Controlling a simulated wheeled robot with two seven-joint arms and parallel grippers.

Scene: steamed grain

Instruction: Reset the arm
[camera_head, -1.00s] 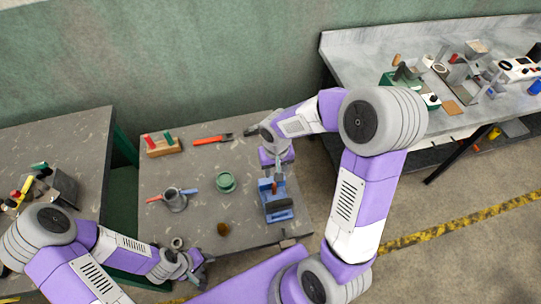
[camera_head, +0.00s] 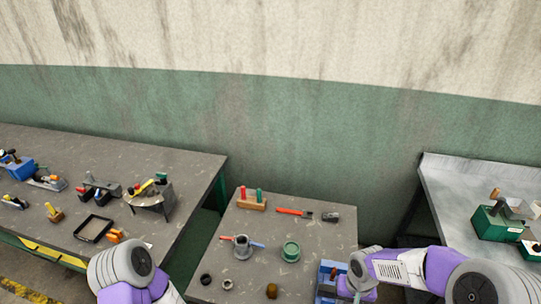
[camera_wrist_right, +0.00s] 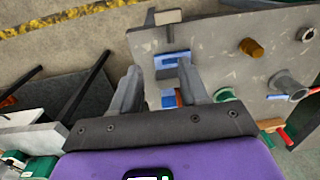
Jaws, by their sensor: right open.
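My right gripper (camera_wrist_right: 159,70) is open and empty in the wrist view, its two fingers spread apart. In the head view my right arm comes in from the right, and its hand (camera_head: 360,274) is at the right front part of the middle table (camera_head: 320,235). A blue holder (camera_head: 326,272) stands there, partly hidden by the hand. In the wrist view the blue holder (camera_wrist_right: 172,59) shows beyond and between the fingers. Whether the fingers touch it cannot be told. My left arm shows only at the bottom left of the head view; its gripper is out of frame.
On the middle table are a green round part (camera_head: 291,251), a grey cup-like part (camera_head: 242,246), a red-handled tool (camera_head: 294,212), a wooden block with pegs (camera_head: 251,204) and a brown knob (camera_head: 271,291). Cluttered benches stand left (camera_head: 100,160) and right (camera_head: 440,185).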

